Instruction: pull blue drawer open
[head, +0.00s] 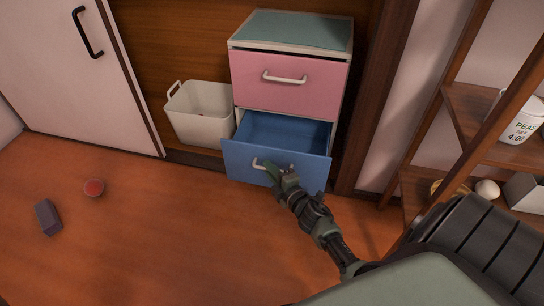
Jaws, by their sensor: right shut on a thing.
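The blue drawer (240,161) is the lower drawer of a small cabinet (347,51) with a teal top. It stands pulled out, and its inside shows with no object visible in it. My right gripper (272,172) is at the white handle (257,163) on the drawer's front and is shut on it. The gripper hides the right part of the handle. The pink drawer (289,92) above is closed. My left gripper is not in view.
A white bin (202,111) stands left of the cabinet. A red ball (94,187) and a dark block (47,217) lie on the wooden floor at the left. A wooden shelf (470,110) with a can (520,125) stands at the right. The floor before the drawer is clear.

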